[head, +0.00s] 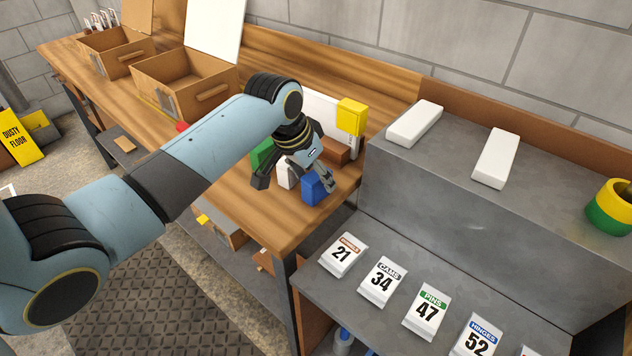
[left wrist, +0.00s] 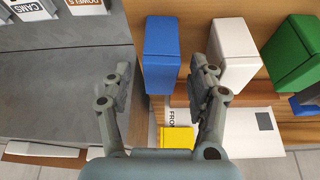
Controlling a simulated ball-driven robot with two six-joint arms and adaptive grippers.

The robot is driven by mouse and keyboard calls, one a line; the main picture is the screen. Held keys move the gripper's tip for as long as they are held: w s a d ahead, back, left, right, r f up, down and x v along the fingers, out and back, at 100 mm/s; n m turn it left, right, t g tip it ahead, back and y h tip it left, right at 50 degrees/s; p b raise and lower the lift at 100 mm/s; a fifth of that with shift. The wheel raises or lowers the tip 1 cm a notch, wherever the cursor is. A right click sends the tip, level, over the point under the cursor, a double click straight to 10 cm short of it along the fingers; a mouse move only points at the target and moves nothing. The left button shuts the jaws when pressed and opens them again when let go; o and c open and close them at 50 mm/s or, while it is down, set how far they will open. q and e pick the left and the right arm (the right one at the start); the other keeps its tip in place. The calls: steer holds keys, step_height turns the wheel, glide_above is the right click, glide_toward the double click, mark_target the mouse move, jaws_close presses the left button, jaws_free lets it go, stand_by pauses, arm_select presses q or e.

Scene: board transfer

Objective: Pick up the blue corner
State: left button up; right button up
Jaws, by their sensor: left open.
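The blue corner (head: 314,190) is a small upright block near the front right end of the wooden bench. In the left wrist view the blue corner (left wrist: 161,55) stands between the two fingers. My left gripper (head: 297,181) is open above the blocks, one finger at the blue corner's right side in the head view. In the left wrist view my left gripper (left wrist: 162,72) has a finger on each side of the blue corner, with a gap at the left; whether the right finger touches cannot be told. My right gripper is not in view.
A white block (left wrist: 233,52) stands beside the blue corner, close to one finger, with a green block (left wrist: 293,52) beyond it. A yellow block (head: 351,116) is behind. A grey stepped shelf (head: 420,190) rises right of the bench. Open boxes (head: 190,85) stand farther back.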

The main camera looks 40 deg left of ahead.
arm_select(q)
steer(key=shift+w+f, duration=0.15)
steer(key=shift+f, duration=0.3)
steer(key=shift+c, duration=0.3)
steer(key=c, duration=1)
steer(key=shift+o, duration=0.2)
